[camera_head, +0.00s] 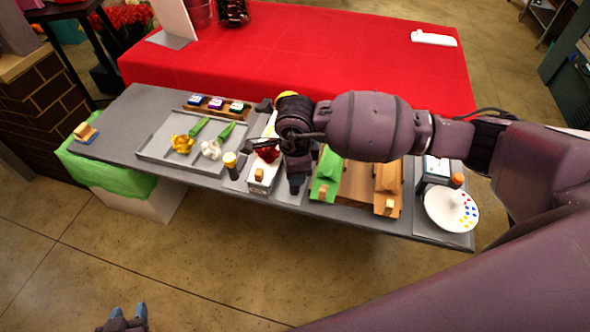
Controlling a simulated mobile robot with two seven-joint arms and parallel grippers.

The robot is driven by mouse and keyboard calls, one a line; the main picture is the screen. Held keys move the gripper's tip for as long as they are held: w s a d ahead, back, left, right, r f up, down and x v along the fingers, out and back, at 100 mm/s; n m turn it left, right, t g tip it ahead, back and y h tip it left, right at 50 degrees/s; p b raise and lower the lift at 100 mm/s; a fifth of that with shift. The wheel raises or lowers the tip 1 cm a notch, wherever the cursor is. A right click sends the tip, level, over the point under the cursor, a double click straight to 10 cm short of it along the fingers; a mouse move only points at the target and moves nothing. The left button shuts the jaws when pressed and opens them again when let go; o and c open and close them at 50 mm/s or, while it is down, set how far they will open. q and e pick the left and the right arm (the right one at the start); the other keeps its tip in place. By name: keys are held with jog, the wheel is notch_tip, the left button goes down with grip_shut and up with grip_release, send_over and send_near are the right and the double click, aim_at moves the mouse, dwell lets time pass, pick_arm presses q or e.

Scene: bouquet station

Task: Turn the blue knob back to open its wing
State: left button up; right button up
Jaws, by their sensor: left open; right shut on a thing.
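My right arm reaches in from the right across the grey table. My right gripper (295,178) points down at the table's middle, beside a white box (262,182) with a small wooden block on its front. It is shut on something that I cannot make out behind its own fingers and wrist. A red flower (267,155) shows just left of it; I cannot tell whether they touch. I cannot make out a blue knob. A green panel (327,172) and wooden panels (357,182) lie just right of the gripper, partly under my arm. My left gripper (128,314) is open and empty at the bottom left, over the floor.
A grey tray (157,150) holds a yellow and a white flower with green stems. Behind it is a wooden rack (188,108) with coloured pieces. A yellow-topped cylinder (230,160) stands left of the box. A white dotted plate (437,212) lies at the right end.

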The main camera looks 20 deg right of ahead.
jog(key=m, duration=0.5)
jog(key=shift+m, duration=0.4)
jog(key=m, duration=0.3)
jog(key=shift+r, duration=0.1)
jog(key=shift+m+p, duration=0.35)
jog(key=shift+m, duration=0.55)
jog(key=o, duration=0.9)
